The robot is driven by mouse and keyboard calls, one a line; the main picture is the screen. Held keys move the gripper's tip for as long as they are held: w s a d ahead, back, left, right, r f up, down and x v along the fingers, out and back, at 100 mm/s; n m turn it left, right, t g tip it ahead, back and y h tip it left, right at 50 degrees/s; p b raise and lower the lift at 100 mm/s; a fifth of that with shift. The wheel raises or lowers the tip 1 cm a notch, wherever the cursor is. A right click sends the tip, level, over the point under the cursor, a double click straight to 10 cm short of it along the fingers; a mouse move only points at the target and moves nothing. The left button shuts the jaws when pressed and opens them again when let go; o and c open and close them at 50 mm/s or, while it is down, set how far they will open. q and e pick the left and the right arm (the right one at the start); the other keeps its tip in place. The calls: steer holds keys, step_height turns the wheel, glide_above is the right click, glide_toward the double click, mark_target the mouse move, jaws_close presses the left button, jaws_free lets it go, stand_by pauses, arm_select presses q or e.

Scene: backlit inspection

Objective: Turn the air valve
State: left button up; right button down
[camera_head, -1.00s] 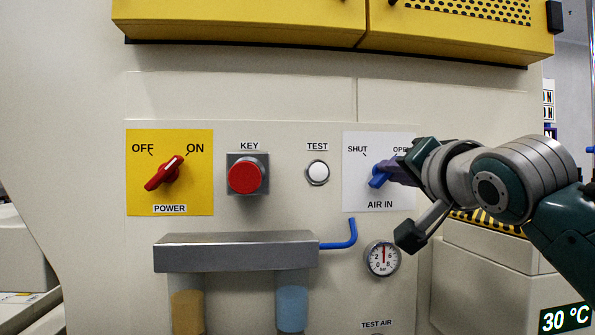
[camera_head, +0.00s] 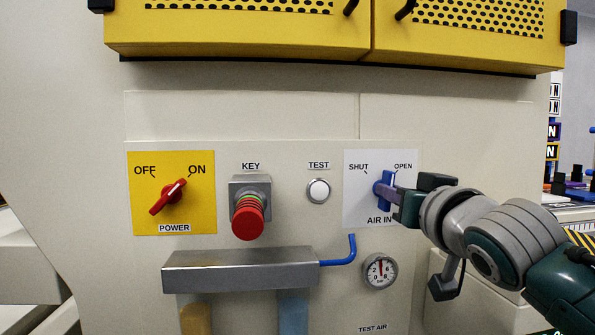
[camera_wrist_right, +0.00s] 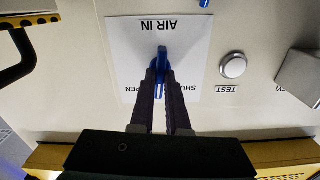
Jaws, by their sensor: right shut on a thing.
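The air valve (camera_head: 385,187) is a blue handle on a white plate (camera_head: 355,210) marked SHUT, OPEN and AIR IN. Its handle stands roughly upright, between the SHUT and OPEN marks. My right gripper (camera_head: 395,197) reaches in from the right and is shut on the handle, partly hiding it and the plate's right side. In the right wrist view the plate is upside down, and the blue handle (camera_wrist_right: 161,54) sits between the fingertips (camera_wrist_right: 161,80). My left gripper is not in view.
Left of the valve are a white TEST button (camera_head: 318,190), a red KEY knob (camera_head: 248,222) and a red POWER switch (camera_head: 168,197). Below are a grey metal bar (camera_head: 240,270), a blue pipe (camera_head: 350,252) and a gauge (camera_head: 380,271). Yellow cabinets (camera_head: 240,35) overhang the panel.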

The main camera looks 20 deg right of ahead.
steer(key=n+p, duration=0.4)
steer(key=n, duration=0.6)
steer(key=shift+a, duration=0.1)
steer(key=shift+p, duration=0.3)
steer(key=c, duration=0.9)
jaws_free()
